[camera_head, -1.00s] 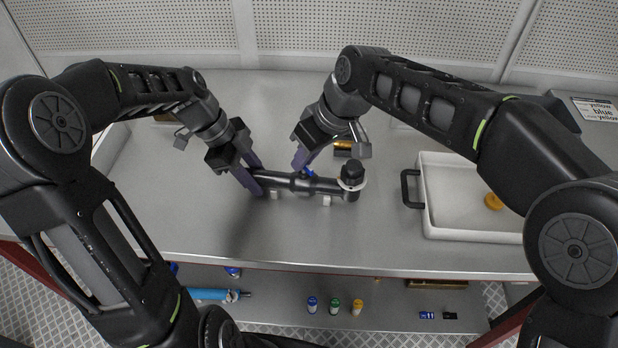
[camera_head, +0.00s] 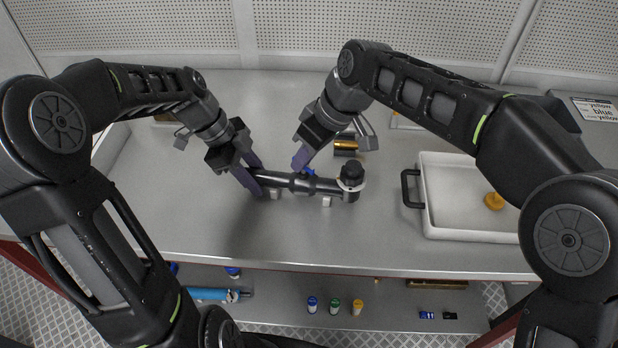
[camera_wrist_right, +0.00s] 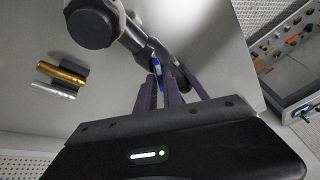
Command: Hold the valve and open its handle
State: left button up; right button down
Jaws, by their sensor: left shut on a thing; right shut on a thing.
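The valve (camera_head: 325,186) is a dark pipe-like body lying across small light supports on the metal table, with a black round cap at its right end. Its blue handle (camera_head: 308,171) shows at the middle of the pipe, and also in the right wrist view (camera_wrist_right: 157,66). My left gripper (camera_head: 254,184) is shut on the valve's left end. My right gripper (camera_head: 301,164) is shut on the blue handle from behind the pipe; its fingers hide part of the handle. In the right wrist view the black cap (camera_wrist_right: 92,25) is close to the camera.
A white tray (camera_head: 432,228) with a black handle and a yellow-orange piece (camera_head: 493,201) stands to the right. A brass and silver cylinder pair (camera_head: 345,145) lies just behind the valve. Small bottles (camera_head: 335,306) sit on the shelf below. The front of the table is clear.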

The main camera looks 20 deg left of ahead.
pick_arm(q)
jog(key=shift+o, duration=0.2)
jog(key=shift+r, duration=0.1)
pick_arm(e)
jog(key=shift+s+a+n, duration=0.2)
jog(key=shift+n, duration=0.1)
pick_arm(q)
jog(key=shift+w+d, duration=0.1)
pick_arm(e)
jog(key=shift+r+n+g, duration=0.1)
jog(key=shift+n+g, duration=0.2)
jog(key=shift+n, duration=0.3)
jog(key=shift+n+g, duration=0.4)
jog(key=shift+n, duration=0.5)
jog(key=shift+n+h, duration=0.3)
jog(key=shift+n, duration=0.4)
pick_arm(q)
jog(key=shift+c, duration=0.2)
pick_arm(e)
jog(key=c, duration=1.5)
grip_release()
jog(key=shift+w+d, duration=0.1)
jog(key=shift+w, duration=0.05)
jog(key=shift+c, duration=0.2)
jog(key=shift+r, duration=1.4)
